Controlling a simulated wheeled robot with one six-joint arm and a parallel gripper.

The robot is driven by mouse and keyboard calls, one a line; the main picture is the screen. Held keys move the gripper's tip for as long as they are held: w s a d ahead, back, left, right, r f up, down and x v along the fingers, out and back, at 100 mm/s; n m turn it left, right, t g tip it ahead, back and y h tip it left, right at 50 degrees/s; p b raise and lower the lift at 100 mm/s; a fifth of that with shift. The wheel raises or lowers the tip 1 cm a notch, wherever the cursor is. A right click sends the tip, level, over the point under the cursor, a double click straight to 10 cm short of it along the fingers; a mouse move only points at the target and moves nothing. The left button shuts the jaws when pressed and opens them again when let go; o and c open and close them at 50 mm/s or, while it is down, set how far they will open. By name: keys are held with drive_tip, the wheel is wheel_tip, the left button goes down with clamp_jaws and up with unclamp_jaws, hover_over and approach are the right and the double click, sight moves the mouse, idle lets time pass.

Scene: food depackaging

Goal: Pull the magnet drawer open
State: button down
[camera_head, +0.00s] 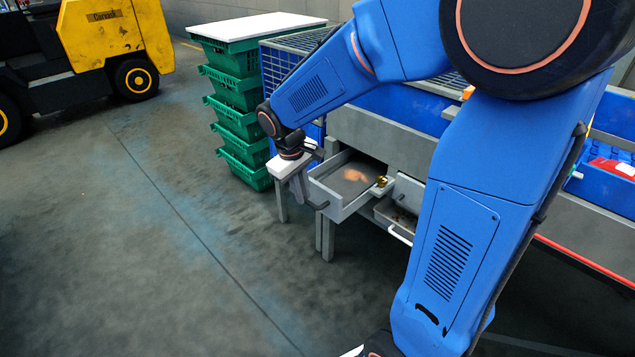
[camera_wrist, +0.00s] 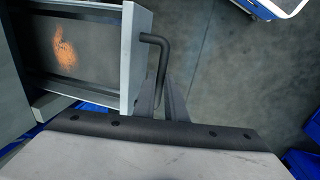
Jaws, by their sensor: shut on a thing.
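The magnet drawer (camera_head: 357,204) is a grey metal box that stands pulled out from the grey bench in the head view. An orange-brown patch lies on its floor. In the wrist view its pale front panel (camera_wrist: 134,50) carries a dark bent bar handle (camera_wrist: 161,60). My gripper (camera_head: 304,188) is at the drawer's front, left of it in the head view. In the wrist view my gripper's fingers (camera_wrist: 166,92) are closed around the straight part of the handle. The fingers partly hide the handle's lower end.
A second, lower drawer with a pale handle (camera_head: 400,236) sits beside and below the open one. Stacked green crates (camera_head: 243,125) with a white top stand behind my gripper. A yellow forklift (camera_head: 112,35) is at the far left. The floor in front is clear.

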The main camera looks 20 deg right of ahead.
drive_tip(key=shift+s+a, duration=0.25)
drive_tip(key=shift+a, duration=0.45)
drive_tip(key=shift+s+a, duration=0.2)
drive_tip(key=shift+a, duration=0.45)
drive_tip(key=shift+s+a, duration=0.25)
drive_tip(key=shift+a, duration=0.45)
drive_tip(key=c, duration=1.8)
unclamp_jaws()
drive_tip(key=a+r, duration=0.1)
drive_tip(key=r, duration=0.4)
drive_tip(key=a+r, duration=0.1)
drive_tip(key=r, duration=0.5)
drive_tip(key=s+a+r, duration=0.1)
drive_tip(key=r, duration=0.5)
drive_tip(key=shift+s, duration=0.1)
